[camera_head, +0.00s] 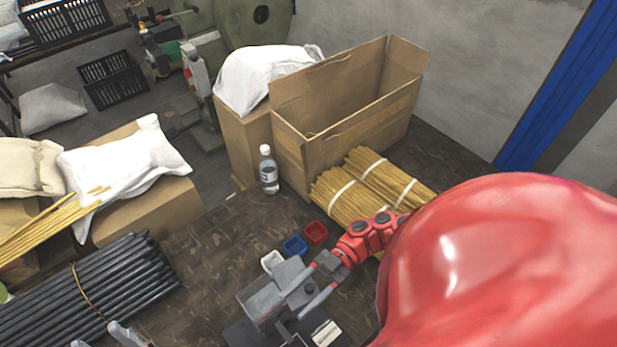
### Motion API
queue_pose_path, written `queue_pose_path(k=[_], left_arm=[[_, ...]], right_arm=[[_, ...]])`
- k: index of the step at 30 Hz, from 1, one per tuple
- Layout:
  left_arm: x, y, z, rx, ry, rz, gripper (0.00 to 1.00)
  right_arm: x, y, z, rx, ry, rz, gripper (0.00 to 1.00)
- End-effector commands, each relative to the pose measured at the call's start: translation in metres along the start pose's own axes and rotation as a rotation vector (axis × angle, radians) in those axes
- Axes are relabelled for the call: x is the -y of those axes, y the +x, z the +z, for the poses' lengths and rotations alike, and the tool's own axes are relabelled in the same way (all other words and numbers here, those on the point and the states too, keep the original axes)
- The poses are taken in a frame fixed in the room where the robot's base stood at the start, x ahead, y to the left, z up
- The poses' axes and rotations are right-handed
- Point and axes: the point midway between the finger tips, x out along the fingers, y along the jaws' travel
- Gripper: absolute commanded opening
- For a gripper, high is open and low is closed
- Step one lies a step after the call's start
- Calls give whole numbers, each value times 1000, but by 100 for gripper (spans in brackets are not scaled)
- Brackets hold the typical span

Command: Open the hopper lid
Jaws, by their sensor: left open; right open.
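A grey metal hopper (262,303) stands on a machine at the bottom centre. A flat grey plate (288,271) at its upper right edge looks like its lid; I cannot tell how far it is raised. My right gripper (306,291), on the red arm from the right, is open and close beside the hopper and plate. I cannot tell whether it touches them. My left gripper (104,338) shows only as pale fingertips at the bottom edge, open, well left of the hopper and near black rods.
White (271,262), blue (295,246) and red (315,233) bins sit behind the hopper. Black rods (75,300) lie left. My red arm covers the lower right.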

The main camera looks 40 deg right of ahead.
Motion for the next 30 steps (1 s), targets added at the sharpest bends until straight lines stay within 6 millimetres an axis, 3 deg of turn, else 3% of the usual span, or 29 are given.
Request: queue_pose_path(k=[10, 15, 23, 30], left_arm=[[0, -2, 0, 0, 0, 0, 50], [0, -3, 0, 0, 0, 0, 50], [-1, -27, 4, 0, 0, 0, 50], [-2, -35, 6, 0, 0, 0, 50]], right_arm=[[8, -11, 4, -14, 22, -7, 56], [0, -25, 1, 13, 2, -7, 56], [-1, -50, 5, 15, -1, -4, 56], [1, -66, 3, 8, 3, -5, 56]])
